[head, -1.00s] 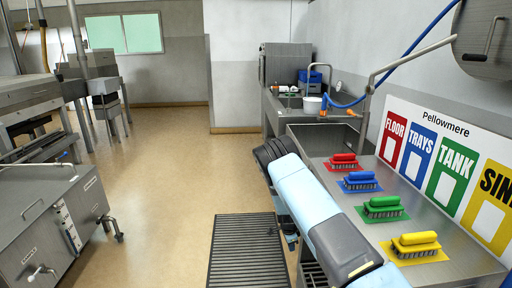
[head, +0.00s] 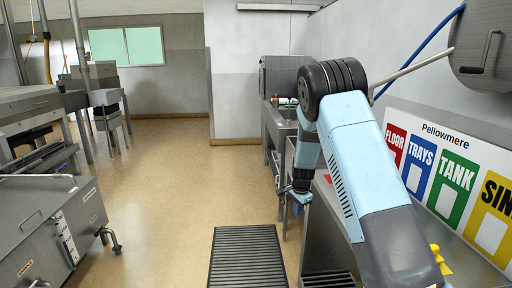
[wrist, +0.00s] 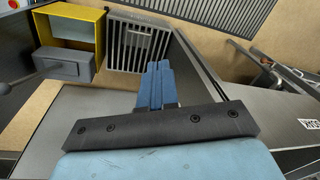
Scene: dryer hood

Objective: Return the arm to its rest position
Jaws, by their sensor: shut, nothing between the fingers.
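My arm is raised and bent, its black elbow high in the head view and its forearm hanging down. My gripper (head: 300,195) hangs at the lower end, left of the steel counter's front edge, and looks small and dark there. In the wrist view my gripper (wrist: 160,82) shows its blue fingers together, with nothing between them. The fingers appear over a grey slatted grate (wrist: 137,45). My arm hides most of the counter and the brushes. Only part of the yellow brush (head: 437,256) shows beside my arm.
A sign board (head: 455,180) with coloured labels leans along the wall at right. A floor grating (head: 247,258) lies below my gripper, with open floor to its left. A steel cabinet (head: 45,230) stands at left. A yellow box (wrist: 72,30) shows in the wrist view.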

